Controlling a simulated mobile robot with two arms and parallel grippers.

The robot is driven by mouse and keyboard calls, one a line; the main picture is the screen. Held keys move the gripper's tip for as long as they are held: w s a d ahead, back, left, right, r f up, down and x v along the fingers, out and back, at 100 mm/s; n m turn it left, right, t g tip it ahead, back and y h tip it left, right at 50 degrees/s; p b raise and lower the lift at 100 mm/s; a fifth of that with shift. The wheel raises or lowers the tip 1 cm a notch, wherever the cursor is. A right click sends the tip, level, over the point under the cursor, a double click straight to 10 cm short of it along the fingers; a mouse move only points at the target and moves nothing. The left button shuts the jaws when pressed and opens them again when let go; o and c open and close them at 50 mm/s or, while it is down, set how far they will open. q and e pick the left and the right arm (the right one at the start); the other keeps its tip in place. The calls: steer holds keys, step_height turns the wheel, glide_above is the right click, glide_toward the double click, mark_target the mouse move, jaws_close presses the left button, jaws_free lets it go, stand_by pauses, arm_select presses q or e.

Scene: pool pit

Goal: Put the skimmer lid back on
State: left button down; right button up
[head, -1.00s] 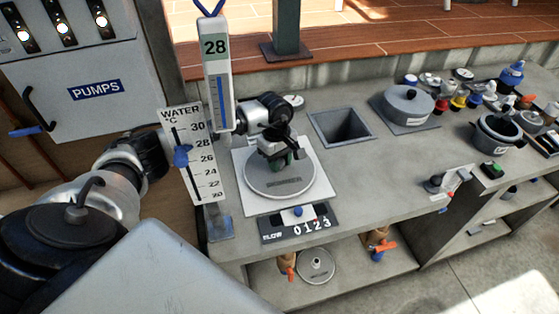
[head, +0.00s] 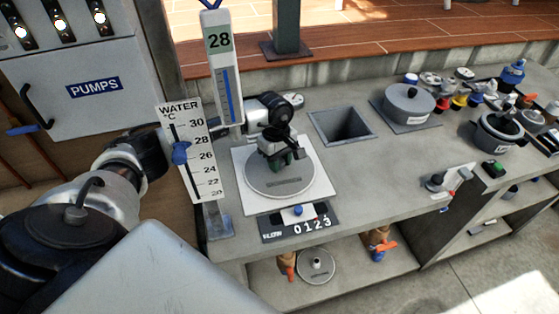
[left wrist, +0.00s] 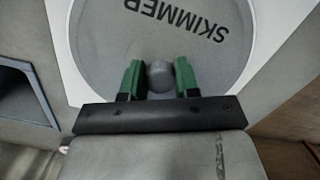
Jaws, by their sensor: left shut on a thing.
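The skimmer lid (head: 262,184) is a round grey disc with a knob on top. It lies over the white square plate (head: 312,202) on the counter, looking level; whether it is fully seated I cannot tell. My left gripper (head: 282,166) is above the lid, its green fingers shut on the lid's knob. In the left wrist view, the fingers (left wrist: 160,80) stand on either side of the grey knob (left wrist: 159,76), and the word SKIMMER shows on the lid (left wrist: 110,40). My right gripper is not in view.
A thermometer post (head: 222,75) and the water scale (head: 188,150) stand close left of the lid. A flow slider (head: 298,211) is in front. An open square pit (head: 343,125) and a grey lidded pot (head: 408,104) are to the right. Another round lid (head: 316,268) lies on the lower shelf.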

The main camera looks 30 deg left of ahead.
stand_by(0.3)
arm_select(q)
steer(key=c, duration=0.6)
jaws_free()
steer(key=shift+f, duration=0.1)
steer(key=shift+r+p, duration=1.25)
steer(key=shift+r, duration=1.3)
steer(key=shift+r, duration=0.1)
steer(key=shift+r+p, duration=0.9)
steer(key=shift+r, duration=1)
steer(key=shift+s+a, duration=0.1)
